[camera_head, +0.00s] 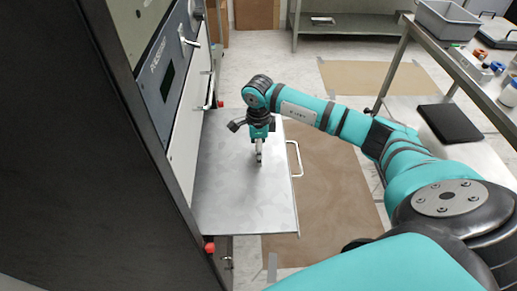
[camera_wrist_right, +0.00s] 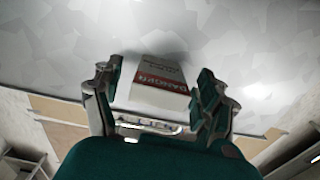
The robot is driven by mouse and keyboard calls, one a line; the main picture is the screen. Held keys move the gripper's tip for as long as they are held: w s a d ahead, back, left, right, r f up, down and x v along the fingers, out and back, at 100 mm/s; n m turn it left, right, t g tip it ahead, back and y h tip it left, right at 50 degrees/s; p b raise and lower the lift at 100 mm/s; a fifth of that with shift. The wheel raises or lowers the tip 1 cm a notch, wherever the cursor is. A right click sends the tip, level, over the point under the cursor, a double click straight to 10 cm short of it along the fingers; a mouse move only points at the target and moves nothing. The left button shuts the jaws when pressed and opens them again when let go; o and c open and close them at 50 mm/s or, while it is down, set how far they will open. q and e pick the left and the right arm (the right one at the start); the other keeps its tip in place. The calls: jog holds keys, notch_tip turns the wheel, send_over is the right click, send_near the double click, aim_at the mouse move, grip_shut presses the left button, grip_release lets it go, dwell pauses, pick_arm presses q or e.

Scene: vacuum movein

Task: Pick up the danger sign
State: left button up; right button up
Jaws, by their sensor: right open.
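In the head view my right gripper (camera_head: 259,152) points down at a grey metal plate (camera_head: 225,195). I cannot make out the sign in that view. My left gripper is not in view.
The plate juts from a tall machine (camera_head: 165,85) at the left, and a white handle (camera_head: 295,158) is at its right edge. A bench (camera_head: 490,95) with a grey bin (camera_head: 447,20) and small items stands at right. Brown sheets (camera_head: 330,190) cover parts of the floor.

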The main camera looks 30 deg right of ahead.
jog(key=c, duration=1)
jog(key=shift+c, duration=0.2)
